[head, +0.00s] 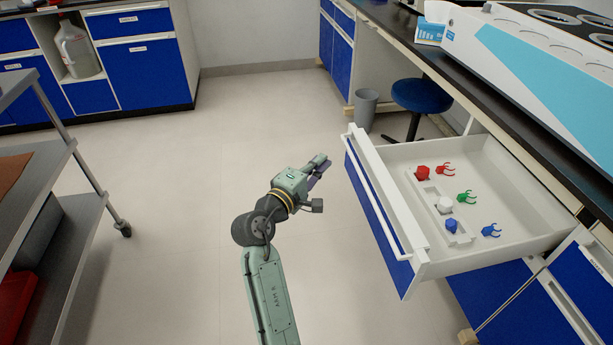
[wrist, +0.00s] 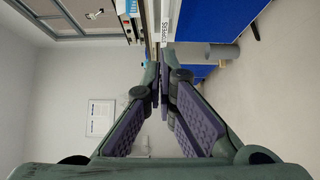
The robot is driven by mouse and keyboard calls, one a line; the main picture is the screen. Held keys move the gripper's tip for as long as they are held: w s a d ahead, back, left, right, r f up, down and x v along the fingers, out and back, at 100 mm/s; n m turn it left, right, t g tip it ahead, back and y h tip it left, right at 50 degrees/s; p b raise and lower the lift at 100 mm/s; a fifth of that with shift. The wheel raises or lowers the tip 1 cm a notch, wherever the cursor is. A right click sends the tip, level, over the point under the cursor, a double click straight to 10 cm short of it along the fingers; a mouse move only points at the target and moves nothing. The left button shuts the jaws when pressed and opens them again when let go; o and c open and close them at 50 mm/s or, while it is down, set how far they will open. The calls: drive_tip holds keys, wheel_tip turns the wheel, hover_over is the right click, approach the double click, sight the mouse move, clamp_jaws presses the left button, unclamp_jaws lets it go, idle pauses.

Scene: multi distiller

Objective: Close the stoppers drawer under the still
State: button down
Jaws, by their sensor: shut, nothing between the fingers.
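The stoppers drawer (head: 386,222) is pulled well out from the bench under the still, at the right of the head view. It has a blue front with a pale bar handle (head: 378,195). Inside lie red, white and blue stoppers and several small coloured clips. The still (head: 540,70) is the white and light blue unit on the bench above. My gripper (head: 323,166) is shut and empty, to the left of the drawer front and apart from it. In the wrist view its fingers (wrist: 162,92) meet in front of a partly hidden label ending in "OPPERS" (wrist: 167,38).
A blue stool (head: 421,96) and a grey bin (head: 366,108) stand behind the drawer by the bench. A metal cart (head: 60,235) is at the left. Blue cabinets (head: 145,75) line the back left.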

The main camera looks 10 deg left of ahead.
drive_tip(key=d, duration=0.1)
drive_tip(key=w+d, duration=0.1)
drive_tip(key=d, duration=0.1)
drive_tip(key=w+d, duration=0.1)
drive_tip(key=shift+w+d, duration=0.1)
drive_tip(key=shift+d, duration=0.05)
